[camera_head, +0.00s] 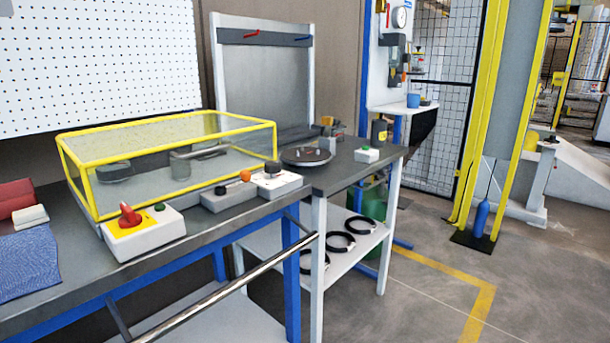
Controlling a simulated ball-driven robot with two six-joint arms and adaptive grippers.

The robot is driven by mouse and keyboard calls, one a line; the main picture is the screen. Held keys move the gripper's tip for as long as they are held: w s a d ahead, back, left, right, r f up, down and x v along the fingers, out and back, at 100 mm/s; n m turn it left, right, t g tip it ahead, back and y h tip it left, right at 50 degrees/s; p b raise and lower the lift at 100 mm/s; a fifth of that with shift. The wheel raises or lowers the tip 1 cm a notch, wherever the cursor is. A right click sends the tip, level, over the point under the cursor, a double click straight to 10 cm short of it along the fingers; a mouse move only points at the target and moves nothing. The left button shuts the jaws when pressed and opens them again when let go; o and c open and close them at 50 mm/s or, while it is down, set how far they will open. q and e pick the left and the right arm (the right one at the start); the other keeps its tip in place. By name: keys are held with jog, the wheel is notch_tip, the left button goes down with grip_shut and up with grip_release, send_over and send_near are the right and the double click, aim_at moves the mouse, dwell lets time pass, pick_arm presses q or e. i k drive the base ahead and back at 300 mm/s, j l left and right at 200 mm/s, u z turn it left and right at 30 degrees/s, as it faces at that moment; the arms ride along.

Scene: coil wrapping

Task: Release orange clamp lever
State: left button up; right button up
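A small orange knob (245,175) sits on a grey block (228,195) at the front right corner of the yellow-framed clear guard. A dark bar leads from it toward the block's left end; I cannot tell whether this is the clamp lever. Another small orange part (327,121) shows farther back, beside the round dark turntable (306,156); its shape is too small to make out. Neither of my grippers is in view.
The yellow-framed guard (165,120) covers much of the bench (60,320). A white box with a red rotary switch (130,215) and a white box with a dark knob (274,180) stand along the front edge. Black coils (341,243) lie on the lower shelf. Open floor (430,300) lies right.

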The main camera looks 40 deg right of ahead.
aim_at(245, 175)
jog(key=l+z, duration=0.15)
jog(key=z, duration=0.65)
